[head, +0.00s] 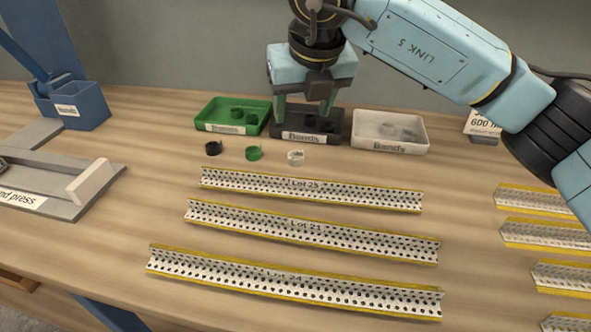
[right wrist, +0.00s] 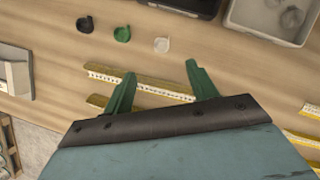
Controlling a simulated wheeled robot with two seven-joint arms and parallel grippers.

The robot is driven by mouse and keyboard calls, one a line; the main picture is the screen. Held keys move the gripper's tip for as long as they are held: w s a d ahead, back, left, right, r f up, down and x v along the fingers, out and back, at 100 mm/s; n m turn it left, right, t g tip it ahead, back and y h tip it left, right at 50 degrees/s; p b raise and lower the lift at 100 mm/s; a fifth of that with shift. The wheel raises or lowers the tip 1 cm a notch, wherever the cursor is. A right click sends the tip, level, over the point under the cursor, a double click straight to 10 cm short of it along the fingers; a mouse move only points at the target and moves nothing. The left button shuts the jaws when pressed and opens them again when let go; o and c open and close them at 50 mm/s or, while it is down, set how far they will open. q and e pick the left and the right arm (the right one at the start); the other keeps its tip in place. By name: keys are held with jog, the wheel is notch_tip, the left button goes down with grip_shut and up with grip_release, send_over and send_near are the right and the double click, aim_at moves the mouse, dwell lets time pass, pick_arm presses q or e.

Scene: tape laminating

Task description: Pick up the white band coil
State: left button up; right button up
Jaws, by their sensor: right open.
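The white band coil (head: 296,157) lies on the table in front of the black tray, at the right end of a short row with a green coil (head: 254,153) and a black coil (head: 213,147). The white coil also shows in the right wrist view (right wrist: 161,45), beyond the fingers. My right gripper (head: 303,119) is open and empty, pointing down in front of the black tray in the head view. In the right wrist view its green fingers (right wrist: 158,82) are spread apart with nothing between them. My left gripper is not in view.
Behind the coils stand a green tray (head: 261,128), a black tray (head: 279,130) and a white tray (head: 418,134), with coils inside. Perforated strips (head: 310,188) lie in front. A grey press (head: 60,190) and a blue bin (head: 88,106) stand at left.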

jog(key=b, duration=0.1)
send_near(295, 160)
jog(key=shift+w+a+f, duration=0.2)
jog(key=shift+w+f, duration=0.05)
jog(key=shift+b+x, duration=1.05)
jog(key=shift+x, duration=1.8)
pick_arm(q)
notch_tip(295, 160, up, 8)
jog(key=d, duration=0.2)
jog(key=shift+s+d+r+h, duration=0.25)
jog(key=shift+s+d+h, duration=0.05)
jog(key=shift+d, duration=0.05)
pick_arm(e)
jog(key=shift+s+d, duration=0.15)
jog(key=shift+s, duration=0.05)
jog(key=c, duration=1.1)
